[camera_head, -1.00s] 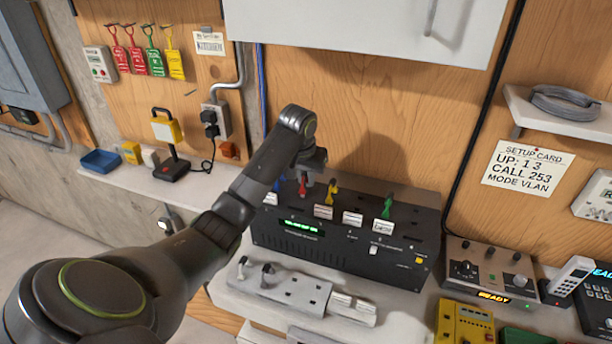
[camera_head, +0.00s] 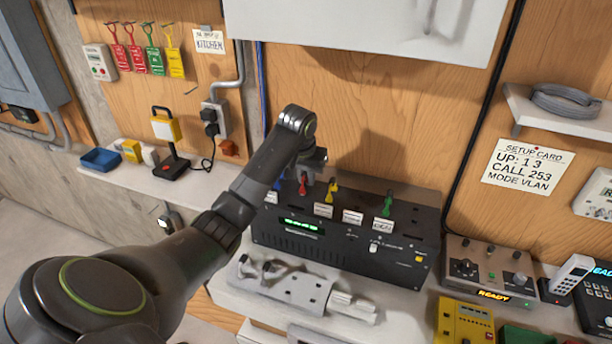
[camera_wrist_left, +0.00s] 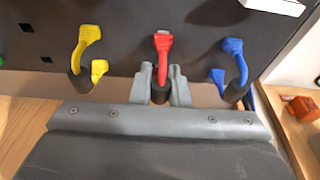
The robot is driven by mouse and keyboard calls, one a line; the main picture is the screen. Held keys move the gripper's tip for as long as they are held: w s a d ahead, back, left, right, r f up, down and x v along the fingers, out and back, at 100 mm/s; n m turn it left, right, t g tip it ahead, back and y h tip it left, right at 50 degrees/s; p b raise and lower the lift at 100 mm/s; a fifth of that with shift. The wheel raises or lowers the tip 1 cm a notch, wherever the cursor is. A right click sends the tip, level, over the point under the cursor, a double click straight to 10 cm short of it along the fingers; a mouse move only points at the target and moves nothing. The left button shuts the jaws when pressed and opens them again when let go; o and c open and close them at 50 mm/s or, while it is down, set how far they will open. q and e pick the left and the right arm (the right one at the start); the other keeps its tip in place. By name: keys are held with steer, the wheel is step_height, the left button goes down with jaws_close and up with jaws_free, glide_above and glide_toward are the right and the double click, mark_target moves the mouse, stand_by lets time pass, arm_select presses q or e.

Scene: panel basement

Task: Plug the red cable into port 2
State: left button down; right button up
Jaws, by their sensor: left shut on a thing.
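The black switch box (camera_head: 345,240) stands on the pale bench against the wooden wall, with a lit green display on its front. Coloured plugs stand along its top: the red cable's plug (camera_head: 303,187), yellow (camera_head: 331,190), green (camera_head: 387,205) and blue, partly hidden by my arm. My left gripper (camera_head: 306,172) is over the red plug. In the left wrist view, its grey fingers are shut on the dark lower part of the red plug (camera_wrist_left: 162,46). Yellow (camera_wrist_left: 88,40) and blue (camera_wrist_left: 234,52) plugs flank it, apart from the fingers. Port numbers are too small to read.
A grey plate with metal fittings (camera_head: 300,290) lies before the box. A console reading READY (camera_head: 490,270) and a yellow device (camera_head: 463,325) stand at right. A setup card (camera_head: 527,166) hangs on the wall. A white cabinet (camera_head: 370,25) overhangs the box.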

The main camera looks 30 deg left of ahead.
arm_select(q)
steer(key=shift+f, duration=0.2)
stand_by(0.5)
steer(key=c, duration=1.3)
jaws_free()
steer(key=shift+o, duration=0.3)
steer(key=o, duration=0.3)
steer(key=shift+o, duration=0.2)
steer(key=shift+r, duration=3.75)
